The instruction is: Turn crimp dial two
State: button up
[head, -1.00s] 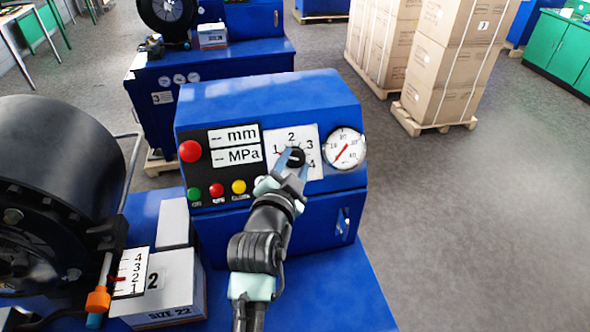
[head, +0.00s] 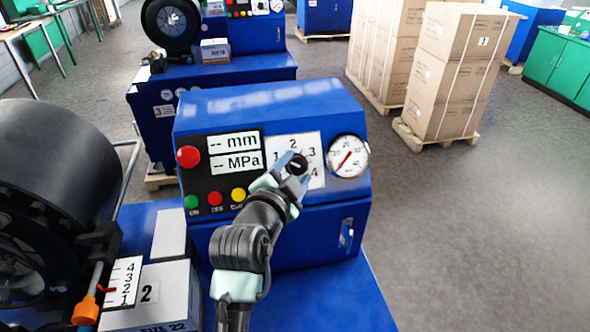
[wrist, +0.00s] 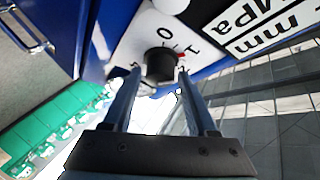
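The crimp dial (head: 297,163) is a round black knob on a white numbered plate (head: 283,146), on the front of the blue machine. In the wrist view the knob (wrist: 161,62) shows a red mark on its rim, close to the "1". My gripper (head: 294,170) is at the knob with its two fingers apart. In the wrist view the gripper's fingertips (wrist: 159,73) lie on either side of the knob's near end. I cannot tell whether they touch it. Part of the plate is hidden behind the fingers.
A pressure gauge (head: 348,156) is right of the dial plate. Left are display panels, a red button (head: 188,156) and small coloured buttons. A black drum (head: 50,160) and a white box marked 2 (head: 165,295) stand at lower left.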

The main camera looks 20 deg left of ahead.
jog(key=shift+o, duration=1)
jog(key=b+v, duration=0.4)
jog(key=v, duration=0.9)
jog(key=shift+d+r, duration=0.1)
